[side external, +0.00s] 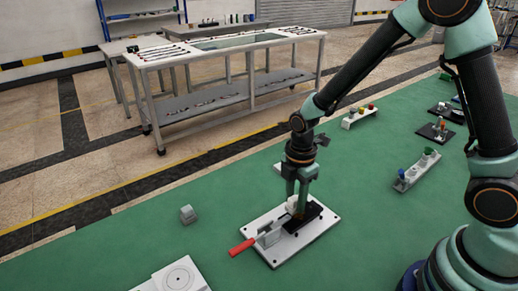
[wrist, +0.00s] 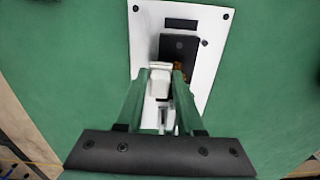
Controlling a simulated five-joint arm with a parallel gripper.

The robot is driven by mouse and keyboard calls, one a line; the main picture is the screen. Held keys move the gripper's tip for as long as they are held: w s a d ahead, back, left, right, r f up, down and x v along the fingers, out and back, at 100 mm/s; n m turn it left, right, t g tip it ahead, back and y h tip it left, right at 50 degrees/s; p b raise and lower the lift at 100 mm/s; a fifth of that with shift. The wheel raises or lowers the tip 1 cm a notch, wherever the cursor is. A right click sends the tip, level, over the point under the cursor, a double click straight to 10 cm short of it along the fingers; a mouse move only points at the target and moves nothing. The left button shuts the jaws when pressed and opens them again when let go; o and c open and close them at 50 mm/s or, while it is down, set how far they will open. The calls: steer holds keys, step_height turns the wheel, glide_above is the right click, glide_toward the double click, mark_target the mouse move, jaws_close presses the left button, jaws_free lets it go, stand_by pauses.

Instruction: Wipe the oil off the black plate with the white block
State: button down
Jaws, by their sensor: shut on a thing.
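The black plate (side external: 310,216) lies on a white base board (side external: 283,255) on the green table. It also shows in the wrist view (wrist: 178,47), partly hidden by my gripper. My gripper (side external: 297,207) points down over the plate and is shut on the white block (side external: 291,204). In the wrist view the white block (wrist: 159,78) sits between the fingers at the plate's left side. A small amber patch of oil (wrist: 181,66) shows on the plate beside the right fingertip. Whether the block touches the plate is hard to tell.
A metal clamp (side external: 268,236) with a red handle (side external: 242,247) is on the board, close to my gripper. A grey cube (side external: 187,214) stands to the left. A white fixture (side external: 175,278) lies in front. A holder with coloured pieces (side external: 417,170) is at right.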

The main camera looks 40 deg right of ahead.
mark_target(308, 220)
steer(key=shift+w, duration=0.5)
steer(key=shift+s, duration=2.7)
steer(key=shift+w+d, duration=0.1)
steer(key=shift+w, duration=2.6)
steer(key=shift+s+r, duration=0.1)
steer(key=shift+r, duration=3.95)
